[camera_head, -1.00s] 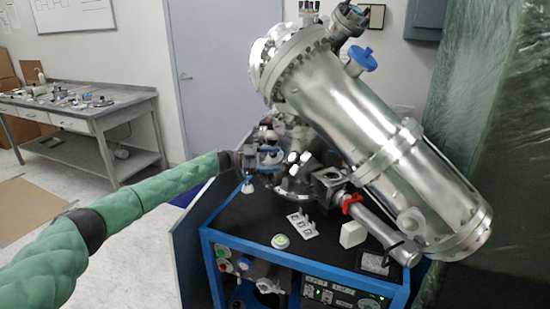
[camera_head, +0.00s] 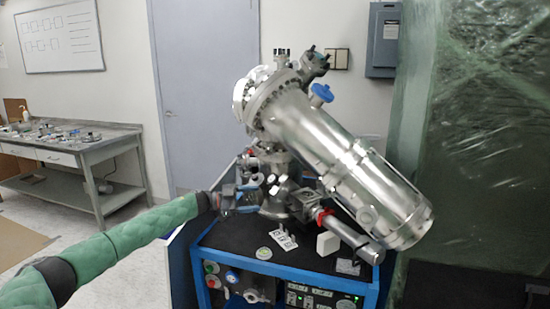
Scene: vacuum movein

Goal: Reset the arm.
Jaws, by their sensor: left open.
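My left arm comes in from the left in a green sleeve. My left gripper (camera_head: 246,196) is open at the left side of the vacuum apparatus, close to its lower metal fittings. Whether it touches them I cannot tell. The vacuum apparatus (camera_head: 335,160) is a large tilted silver cylinder with flanges and a blue knob, standing on a blue-framed cart (camera_head: 215,243) with a black top. My right gripper is not in view.
On the cart top are a white block (camera_head: 327,243), a small white switch plate (camera_head: 284,239) and a round greenish disc (camera_head: 264,253). A grey workbench (camera_head: 75,150) with clutter stands at the left. Green translucent sheeting (camera_head: 480,140) hangs at the right. Floor is open between bench and cart.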

